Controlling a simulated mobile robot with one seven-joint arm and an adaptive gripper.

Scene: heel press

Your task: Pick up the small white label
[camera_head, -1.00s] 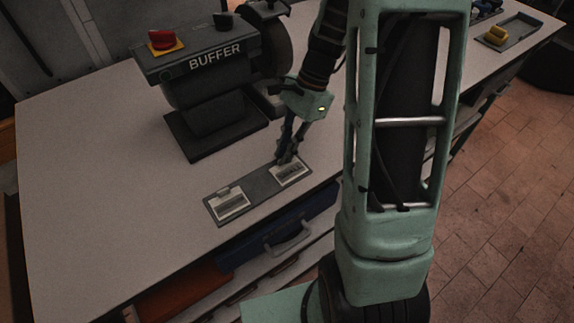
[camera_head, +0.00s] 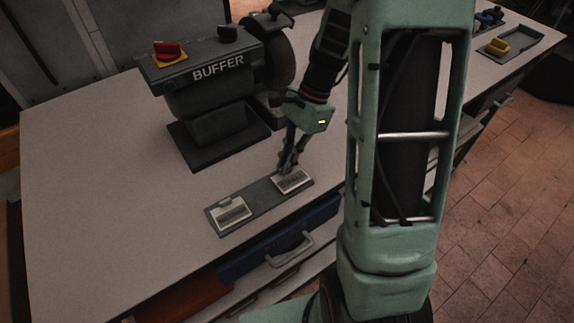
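Two small white labels lie on a dark grey plate (camera_head: 259,200) near the front edge of the workbench. The left label (camera_head: 231,213) is clear of my gripper. The right label (camera_head: 294,181) is partly covered by my gripper (camera_head: 285,171), whose fingertips point down at its upper left edge. Each label bears dark marks too small to read. The fingers look close together, but I cannot tell whether they are open or shut, or whether they touch the label.
A buffer machine (camera_head: 217,85) with a red knob (camera_head: 166,49) and a dark wheel stands behind the plate. A grey tray (camera_head: 512,46) with a yellow object (camera_head: 498,46) lies at the far right. The bench's left side is clear.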

